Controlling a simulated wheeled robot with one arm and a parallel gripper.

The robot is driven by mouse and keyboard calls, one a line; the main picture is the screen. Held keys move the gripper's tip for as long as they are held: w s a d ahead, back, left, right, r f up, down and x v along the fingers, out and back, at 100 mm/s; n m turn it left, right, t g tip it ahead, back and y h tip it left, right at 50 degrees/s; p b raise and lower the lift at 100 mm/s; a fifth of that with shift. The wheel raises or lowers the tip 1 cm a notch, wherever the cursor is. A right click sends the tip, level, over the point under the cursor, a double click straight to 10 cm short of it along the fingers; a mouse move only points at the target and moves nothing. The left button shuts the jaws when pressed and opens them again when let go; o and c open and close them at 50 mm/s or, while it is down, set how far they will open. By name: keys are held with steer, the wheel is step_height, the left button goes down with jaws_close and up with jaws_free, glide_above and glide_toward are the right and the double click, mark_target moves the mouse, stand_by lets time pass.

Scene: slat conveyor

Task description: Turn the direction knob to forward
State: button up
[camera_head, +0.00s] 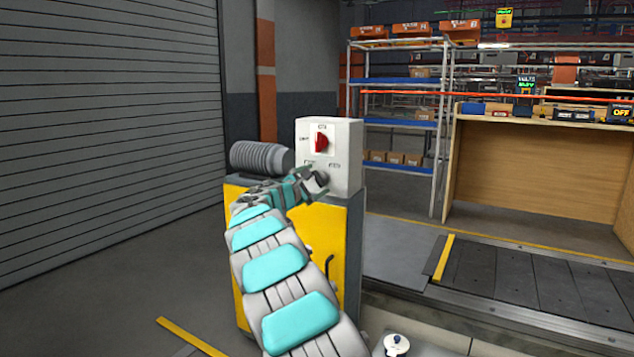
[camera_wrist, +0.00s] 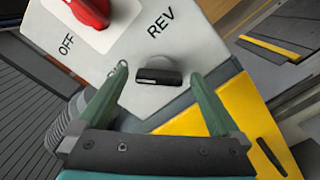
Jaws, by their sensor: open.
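The white control box (camera_head: 349,150) stands on a yellow and grey cabinet. A black knob (camera_wrist: 158,71) sits low on its face, below a red switch (camera_head: 321,142). The red switch also shows at the top of the wrist view (camera_wrist: 90,10). "REV" is printed above the black knob, and "OFF" is near the red switch. In the wrist view my gripper (camera_wrist: 160,78) is open, with one green finger on each side of the black knob and visible gaps. In the head view my gripper (camera_head: 313,183) is at the box's lower face. Another label is partly hidden by the left finger.
The yellow cabinet (camera_head: 338,225) stands under the box, with a grey ribbed cylinder (camera_head: 260,157) at its left. A dark slat conveyor (camera_head: 530,285) runs at the right. Shelving (camera_head: 399,125) stands behind. The floor left of the cabinet is mostly clear.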

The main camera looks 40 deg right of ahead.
steer(key=v, duration=0.6)
steer(key=shift+b, duration=0.45)
steer(key=shift+a, duration=0.15)
steer(key=s+a+f+m+g+y, duration=0.2)
steer(key=s+a+f+m, duration=0.1)
steer(key=s, duration=0.5)
steer(key=s+a+f+m+g+y, duration=0.1)
steer(key=s+a+f+m+g, duration=0.15)
steer(key=s, duration=0.55)
steer(key=s+a+f+m+g+y, duration=0.2)
steer(key=s+m, duration=0.1)
steer(key=s, duration=0.5)
steer(key=s+a+f+m+y, duration=0.1)
steer(key=s+a+f+y, duration=0.3)
steer(key=s+a, duration=0.5)
steer(key=s+a+f+m+g+y, duration=0.1)
steer(key=s+a+f+y, duration=0.2)
steer(key=s+a+f, duration=0.4)
steer(key=s+a+f+m+g+y, duration=0.1)
steer(key=s+a+f+y, duration=0.3)
steer(key=s+a, duration=0.8)
steer(key=a+f+m, duration=0.1)
steer(key=a+f, duration=0.1)
steer(key=a, duration=0.1)
steer(key=shift+s+a+f+y, duration=0.3)
steer(key=shift+s+a, duration=0.05)
steer(key=shift+s, duration=0.05)
